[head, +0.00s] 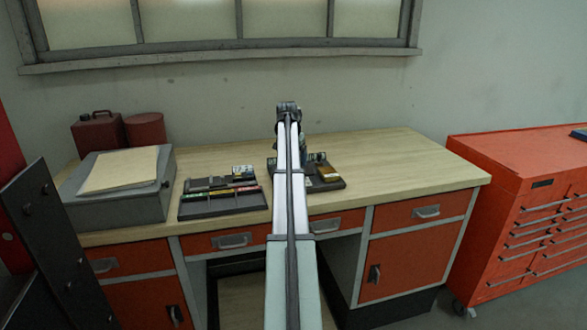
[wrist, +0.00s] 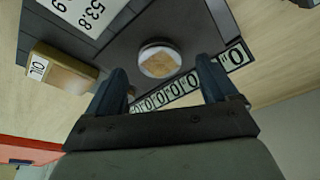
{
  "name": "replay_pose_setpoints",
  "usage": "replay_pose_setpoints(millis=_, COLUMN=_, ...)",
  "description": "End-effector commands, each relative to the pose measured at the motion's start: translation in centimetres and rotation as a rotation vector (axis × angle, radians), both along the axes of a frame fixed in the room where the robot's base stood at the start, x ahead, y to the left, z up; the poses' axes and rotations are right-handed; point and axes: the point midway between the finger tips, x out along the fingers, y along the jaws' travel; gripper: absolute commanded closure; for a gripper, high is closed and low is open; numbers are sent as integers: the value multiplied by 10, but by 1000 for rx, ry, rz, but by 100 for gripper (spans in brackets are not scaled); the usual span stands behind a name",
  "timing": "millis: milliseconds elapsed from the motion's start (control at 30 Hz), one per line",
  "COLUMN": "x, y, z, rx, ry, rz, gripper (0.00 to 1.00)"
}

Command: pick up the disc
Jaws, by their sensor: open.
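A small round piece (wrist: 159,60) with a pale metallic rim and a tan, wood-toned face sits at a dark plate (wrist: 125,40) in the wrist view. It looks like the disc, though I cannot tell whether its middle is solid or reflective. My gripper (wrist: 163,78) is open, with one blue finger to each side of the disc and nothing visible between them. The fingertips appear short of it; the exact gap cannot be told.
A tan block marked OIL (wrist: 62,75) lies left of the disc, near a numbered label (wrist: 85,12). A strip of number tags (wrist: 170,92) runs close beside the fingers. On the workbench (head: 415,165), a black tray (head: 225,205) stands left of my arm; the right side is clear.

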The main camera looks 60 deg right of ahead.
Motion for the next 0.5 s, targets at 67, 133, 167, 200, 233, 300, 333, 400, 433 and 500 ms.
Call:
replay_pose_setpoints(millis=67, x=0, y=-3, z=-11, rx=1, ry=1, rz=0, gripper=14)
replay_pose_setpoints(millis=133, x=1, y=-5, z=-18, rx=0, ry=0, rz=0, gripper=14)
replay_pose_setpoints(millis=167, x=1, y=-5, z=-20, rx=0, ry=0, rz=0, gripper=14)
replay_pose_setpoints(millis=200, x=1, y=-6, z=-22, rx=0, ry=0, rz=0, gripper=14)
replay_pose_setpoints(millis=233, x=1, y=-6, z=-23, rx=0, ry=0, rz=0, gripper=14)
replay_pose_setpoints(millis=300, x=1, y=-6, z=-23, rx=-1, ry=0, rz=0, gripper=14)
replay_pose_setpoints(millis=333, x=1, y=-6, z=-23, rx=-1, ry=0, rz=0, gripper=14)
replay_pose_setpoints(millis=400, x=1, y=-6, z=-22, rx=-1, ry=0, rz=0, gripper=14)
replay_pose_setpoints(millis=433, x=1, y=-6, z=-22, rx=-1, ry=0, rz=0, gripper=16)
replay_pose_setpoints(millis=500, x=1, y=-6, z=-22, rx=-1, ry=0, rz=0, gripper=22)
